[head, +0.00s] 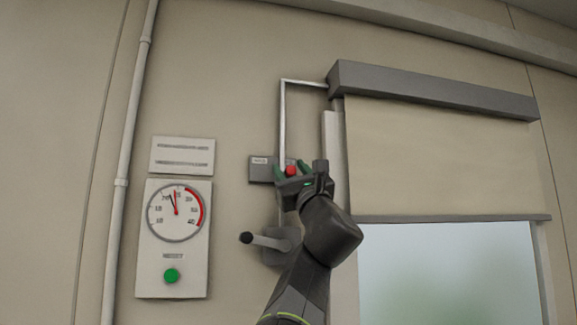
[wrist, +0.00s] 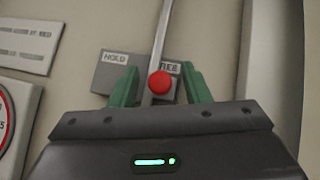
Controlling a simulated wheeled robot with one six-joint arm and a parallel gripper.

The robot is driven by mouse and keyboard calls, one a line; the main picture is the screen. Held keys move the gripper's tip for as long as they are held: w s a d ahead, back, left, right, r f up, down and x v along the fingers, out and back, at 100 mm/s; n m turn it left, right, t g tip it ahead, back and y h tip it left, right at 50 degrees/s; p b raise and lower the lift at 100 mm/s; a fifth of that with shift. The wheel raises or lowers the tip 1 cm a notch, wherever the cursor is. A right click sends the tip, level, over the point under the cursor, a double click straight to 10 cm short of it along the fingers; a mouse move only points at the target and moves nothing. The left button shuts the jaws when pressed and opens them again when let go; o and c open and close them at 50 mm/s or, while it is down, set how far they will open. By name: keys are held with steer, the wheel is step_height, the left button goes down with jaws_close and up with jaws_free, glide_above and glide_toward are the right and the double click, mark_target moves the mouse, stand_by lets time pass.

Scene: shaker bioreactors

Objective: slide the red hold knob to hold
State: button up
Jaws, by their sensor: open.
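The red hold knob (wrist: 160,83) sits on a grey slide plate (wrist: 112,75) on the wall. In the wrist view the plate has a HOLD label at its left and a partly hidden label, seemingly FREE, at its right. The knob is at the right part, by that right label. My gripper (wrist: 155,85) is open, with one green finger on each side of the knob; I cannot tell whether either touches it. In the head view the knob (head: 291,170) shows between the fingers of my gripper (head: 293,170), and my gripper hides the plate's right part.
A crank handle (head: 262,240) sticks out of the wall below the plate, close to my arm. A gauge panel (head: 174,250) with a green reset button (head: 171,275) is at the left. A roller shutter (head: 440,160) hangs at the right. A thin metal conduit (head: 283,120) runs above the plate.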

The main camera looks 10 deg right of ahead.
jaws_close()
steer(key=shift+a+f+b, duration=0.25)
steer(key=shift+a+b, duration=0.3)
steer(key=shift+b, duration=0.2)
steer(key=a+b, duration=0.4)
steer(key=a, duration=0.1)
steer(key=shift+s+a+r, duration=0.1)
steer(key=shift+a+r, duration=0.05)
steer(key=shift+a, duration=0.2)
steer(key=shift+r, duration=0.1)
